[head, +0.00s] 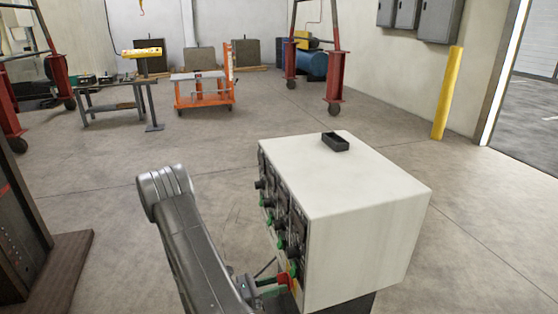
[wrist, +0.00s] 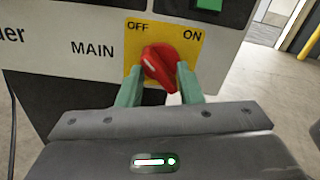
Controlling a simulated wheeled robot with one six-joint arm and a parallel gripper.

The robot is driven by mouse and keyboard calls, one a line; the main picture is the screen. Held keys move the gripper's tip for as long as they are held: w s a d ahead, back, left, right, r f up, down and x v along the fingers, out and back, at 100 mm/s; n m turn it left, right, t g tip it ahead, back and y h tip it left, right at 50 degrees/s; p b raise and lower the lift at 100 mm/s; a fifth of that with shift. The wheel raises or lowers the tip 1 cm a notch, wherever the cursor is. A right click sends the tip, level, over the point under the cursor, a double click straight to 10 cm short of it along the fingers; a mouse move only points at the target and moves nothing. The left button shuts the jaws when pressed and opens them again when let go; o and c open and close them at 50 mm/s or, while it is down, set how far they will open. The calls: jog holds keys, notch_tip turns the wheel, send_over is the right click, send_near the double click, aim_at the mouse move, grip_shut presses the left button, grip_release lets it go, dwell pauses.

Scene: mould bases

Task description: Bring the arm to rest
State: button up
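The red rotary knob (wrist: 158,68) sits on a yellow plate (wrist: 187,50) marked OFF at the left and ON at the right, beside the word MAIN. The knob's ridge slants from upper left to lower right. My gripper (wrist: 159,78) has its two green fingers apart, one on each side of the knob. Contact with the knob is not clear. In the head view my gripper (head: 284,286) reaches the lower front of the pale control box (head: 365,215), and the red knob there is mostly hidden.
A small black tray (head: 335,142) lies on the box top. Several green-and-black knobs (head: 281,243) stick out from its front. A dark cabinet (head: 20,235) stands at the left edge. An orange cart (head: 203,92) and workbench (head: 113,100) stand far back. The floor between is clear.

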jog(key=shift+m+b, duration=0.85)
jog(key=shift+m, duration=0.85)
